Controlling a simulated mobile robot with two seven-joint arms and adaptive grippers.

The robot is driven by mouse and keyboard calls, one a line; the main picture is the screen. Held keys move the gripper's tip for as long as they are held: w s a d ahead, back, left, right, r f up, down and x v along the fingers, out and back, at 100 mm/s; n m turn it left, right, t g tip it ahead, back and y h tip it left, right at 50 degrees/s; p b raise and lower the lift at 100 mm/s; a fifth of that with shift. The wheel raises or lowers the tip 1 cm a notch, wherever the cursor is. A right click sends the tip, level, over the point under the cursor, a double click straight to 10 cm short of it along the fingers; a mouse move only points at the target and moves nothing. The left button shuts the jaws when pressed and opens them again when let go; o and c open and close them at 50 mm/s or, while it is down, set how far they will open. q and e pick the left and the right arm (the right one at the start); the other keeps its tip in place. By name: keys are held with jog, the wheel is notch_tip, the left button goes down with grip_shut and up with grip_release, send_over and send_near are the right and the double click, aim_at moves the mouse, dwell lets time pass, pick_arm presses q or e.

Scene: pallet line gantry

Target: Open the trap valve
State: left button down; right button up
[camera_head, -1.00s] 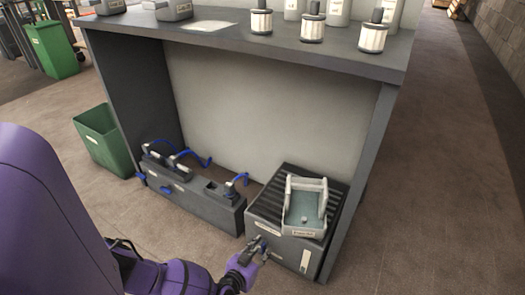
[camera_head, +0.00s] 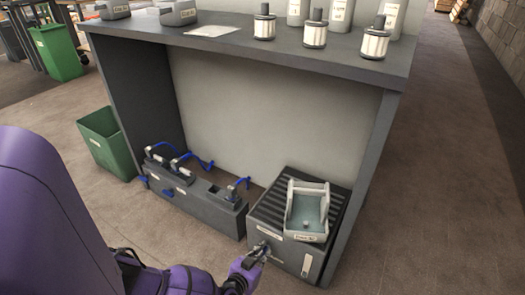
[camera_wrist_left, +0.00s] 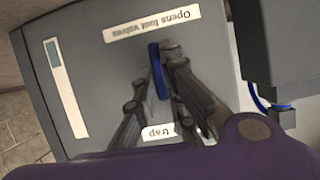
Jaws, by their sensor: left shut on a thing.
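The trap valve's handle is a blue lever (camera_wrist_left: 157,72) on the front of a grey box (camera_head: 290,262). In the left wrist view, a label reading "trap" (camera_wrist_left: 160,131) is beside it, and another label reads "Opens foot valves" (camera_wrist_left: 152,24), upside down. My left gripper (camera_head: 262,250) is at the box's front face, with its fingers shut on the blue lever. The lever stands between the two dark fingers in the wrist view. In the head view the gripper mostly hides the lever. My right gripper is not in view.
A tray-like basin (camera_head: 306,212) sits on the box's ribbed top. Left of the box is a low grey manifold (camera_head: 200,202) with several blue handles. A bench (camera_head: 230,42) with bottles and filters stands above. A green bin (camera_head: 108,143) is at the left. Floor at the right is clear.

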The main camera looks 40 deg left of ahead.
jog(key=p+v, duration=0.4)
pick_arm(q)
jog(key=m+y+b, duration=0.2)
jog(key=m, duration=0.2)
jog(key=f+m+t+y+b, duration=0.1)
jog(key=m+y+b, duration=0.2)
jog(key=m, duration=0.1)
jog(key=d+m+y+b, duration=0.1)
jog(key=m+y+b, duration=0.1)
jog(key=m, duration=0.3)
jog(key=shift+w+d+f+b, duration=0.1)
jog(key=shift+w+f+b, duration=0.1)
jog(key=shift+b, duration=0.4)
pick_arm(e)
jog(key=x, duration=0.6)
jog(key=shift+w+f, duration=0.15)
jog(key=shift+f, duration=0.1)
pick_arm(q)
jog(key=shift+r, duration=0.1)
jog(key=shift+w, duration=0.1)
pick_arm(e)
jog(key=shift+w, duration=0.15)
pick_arm(q)
jog(key=c, duration=1.8)
grip_release()
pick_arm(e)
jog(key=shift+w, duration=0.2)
